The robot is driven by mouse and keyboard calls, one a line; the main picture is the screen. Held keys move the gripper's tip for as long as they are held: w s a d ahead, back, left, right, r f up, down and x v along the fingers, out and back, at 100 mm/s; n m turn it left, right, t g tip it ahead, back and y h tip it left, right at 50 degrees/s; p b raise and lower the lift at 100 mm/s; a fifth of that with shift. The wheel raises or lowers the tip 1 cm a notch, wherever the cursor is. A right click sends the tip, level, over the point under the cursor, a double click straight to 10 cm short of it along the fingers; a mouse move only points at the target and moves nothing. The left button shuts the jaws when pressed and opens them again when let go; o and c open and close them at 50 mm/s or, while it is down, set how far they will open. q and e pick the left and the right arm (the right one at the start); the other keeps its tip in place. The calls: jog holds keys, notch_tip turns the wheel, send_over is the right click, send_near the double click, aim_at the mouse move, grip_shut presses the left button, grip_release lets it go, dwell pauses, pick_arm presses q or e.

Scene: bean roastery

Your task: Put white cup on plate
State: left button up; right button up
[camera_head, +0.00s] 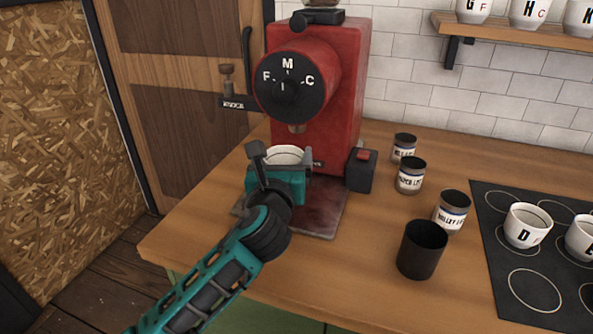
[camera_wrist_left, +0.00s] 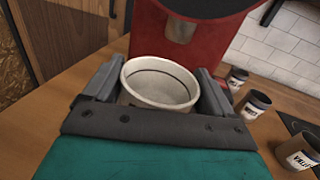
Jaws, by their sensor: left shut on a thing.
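A white cup (camera_head: 285,155) with a dark line inside its rim is between the fingers of my left gripper (camera_head: 272,160), in front of the red grinder. In the left wrist view the cup (camera_wrist_left: 160,82) sits upright between the two grey fingers of the gripper (camera_wrist_left: 158,90), which is shut on it. Its lower part is hidden by the gripper. A dark mat (camera_head: 539,296) with ring outlines lies at the right and bears a white cup marked D (camera_head: 527,226) and another white cup (camera_head: 582,238). I cannot tell whether the mat is the plate. My right gripper is out of view.
The red grinder (camera_head: 343,80) stands behind the held cup, its dark base plate (camera_head: 322,207) below. Several small labelled tins, such as one tin (camera_head: 452,211), and a black cup (camera_head: 421,250) stand between grinder and mat. The counter front (camera_head: 330,290) is clear.

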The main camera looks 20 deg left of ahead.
pick_arm(q)
jog(key=w, duration=0.8)
jog(key=f+b, duration=0.1)
jog(key=f, duration=0.1)
jog(key=f+b, duration=0.1)
jog(key=f, duration=0.1)
jog(key=f+b, duration=0.1)
jog(key=f, duration=0.2)
jog(key=shift+s+d, duration=0.15)
jog(key=shift+s, duration=0.15)
jog(key=shift+w+f+b, duration=0.1)
jog(key=shift+w+b, duration=0.1)
jog(key=shift+b, duration=0.15)
jog(key=o, duration=1.1)
jog(key=shift+f, duration=0.1)
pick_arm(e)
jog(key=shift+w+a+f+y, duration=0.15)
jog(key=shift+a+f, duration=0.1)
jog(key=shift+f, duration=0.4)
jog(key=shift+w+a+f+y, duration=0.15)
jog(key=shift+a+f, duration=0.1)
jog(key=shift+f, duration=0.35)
